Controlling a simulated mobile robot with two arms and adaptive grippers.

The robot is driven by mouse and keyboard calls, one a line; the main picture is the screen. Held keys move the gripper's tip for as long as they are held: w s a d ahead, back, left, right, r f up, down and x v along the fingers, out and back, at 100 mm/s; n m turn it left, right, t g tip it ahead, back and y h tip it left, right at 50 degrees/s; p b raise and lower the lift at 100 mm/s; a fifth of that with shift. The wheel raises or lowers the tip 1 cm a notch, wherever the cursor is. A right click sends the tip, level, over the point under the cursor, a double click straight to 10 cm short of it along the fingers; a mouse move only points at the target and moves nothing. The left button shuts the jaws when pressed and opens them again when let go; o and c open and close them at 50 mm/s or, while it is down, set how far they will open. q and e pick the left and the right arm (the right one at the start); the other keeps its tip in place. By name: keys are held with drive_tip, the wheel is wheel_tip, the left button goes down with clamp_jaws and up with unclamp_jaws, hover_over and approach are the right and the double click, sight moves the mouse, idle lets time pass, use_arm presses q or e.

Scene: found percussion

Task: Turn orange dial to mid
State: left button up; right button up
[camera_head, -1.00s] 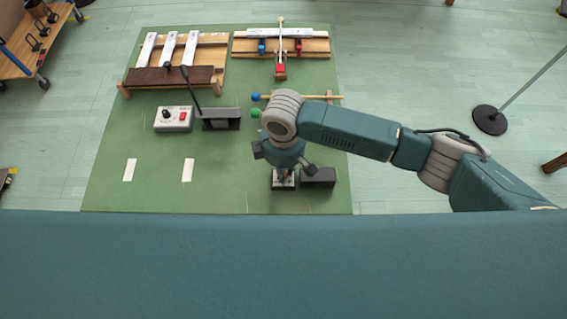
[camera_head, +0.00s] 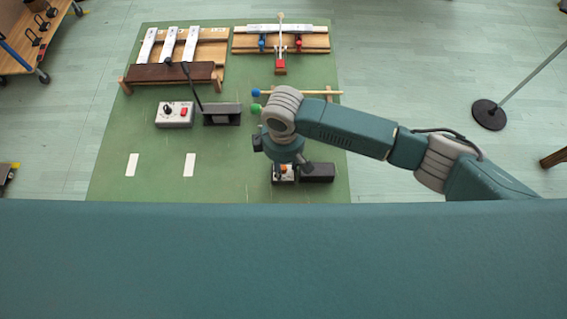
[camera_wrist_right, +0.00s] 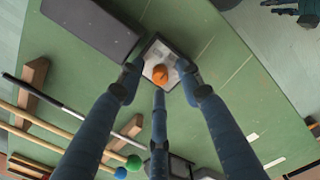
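The orange dial (camera_wrist_right: 160,74) sits on a small light-faced box (camera_wrist_right: 152,52) with a dark edge, in the right wrist view. The dial also shows in the head view (camera_head: 283,168), low and right of centre on the green mat. My right gripper (camera_wrist_right: 159,80) has three dark blue fingers spread around the dial. One finger is on each side and one below it in the picture. A gap shows around the dial, so the gripper looks open. A dark, many-jointed shape at the top right of the wrist view looks like my left gripper (camera_wrist_right: 293,9), cut by the frame edge.
A black block (camera_wrist_right: 92,26) stands beside the dial's box. Mallets with a blue head (camera_head: 255,93) and a green head (camera_head: 255,108) lie beyond my right arm. The mat's left front is mostly clear.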

sight(283, 167)
wheel_tip(283, 167, up, 12)
idle(0.6)
idle(0.5)
